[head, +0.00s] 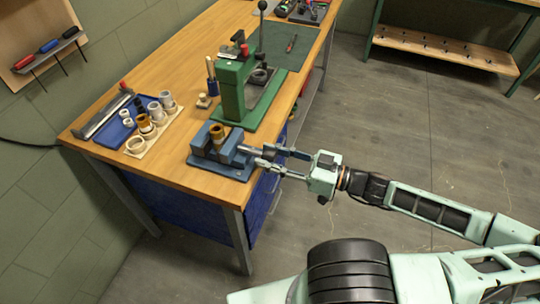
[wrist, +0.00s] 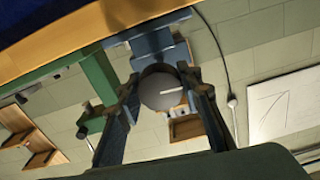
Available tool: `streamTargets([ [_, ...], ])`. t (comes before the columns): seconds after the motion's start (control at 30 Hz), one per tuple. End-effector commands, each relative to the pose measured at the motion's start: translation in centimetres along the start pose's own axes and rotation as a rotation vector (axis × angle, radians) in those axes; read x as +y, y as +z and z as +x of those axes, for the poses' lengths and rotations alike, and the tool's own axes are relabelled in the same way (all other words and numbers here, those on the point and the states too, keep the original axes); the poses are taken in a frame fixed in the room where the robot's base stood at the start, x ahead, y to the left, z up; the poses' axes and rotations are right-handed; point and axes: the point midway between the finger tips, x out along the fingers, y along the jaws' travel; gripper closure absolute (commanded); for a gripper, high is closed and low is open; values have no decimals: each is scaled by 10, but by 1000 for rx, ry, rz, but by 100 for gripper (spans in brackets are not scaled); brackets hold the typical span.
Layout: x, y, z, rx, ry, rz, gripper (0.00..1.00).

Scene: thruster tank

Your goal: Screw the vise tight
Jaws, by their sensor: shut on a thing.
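The blue vise (head: 210,158) sits at the front right edge of the wooden workbench, with a brass-coloured cylinder (head: 217,131) standing between its jaws. It also shows in the wrist view (wrist: 152,42), behind a round grey knob (wrist: 160,92) with a pale line on its face. My gripper (head: 256,156) reaches in from the right at the vise's screw end. In the wrist view my gripper's fingers (wrist: 160,82) are shut on the sides of the knob. The knob is mostly hidden by the fingers in the head view.
A green press (head: 232,90) stands just behind the vise. A blue tray (head: 118,121) and a pale board (head: 136,152) with several rings lie to the left. A green mat (head: 283,45) lies at the back. The floor (head: 350,110) right of the bench is clear.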

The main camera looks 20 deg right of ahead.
Motion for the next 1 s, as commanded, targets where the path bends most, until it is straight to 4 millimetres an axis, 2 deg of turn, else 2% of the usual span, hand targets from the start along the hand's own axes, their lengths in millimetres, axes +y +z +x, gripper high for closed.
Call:
streamTargets([
  [0.37,0,-2,0,0,-1,176,91],
  [1.0,-1,-3,0,0,0,777,91],
])
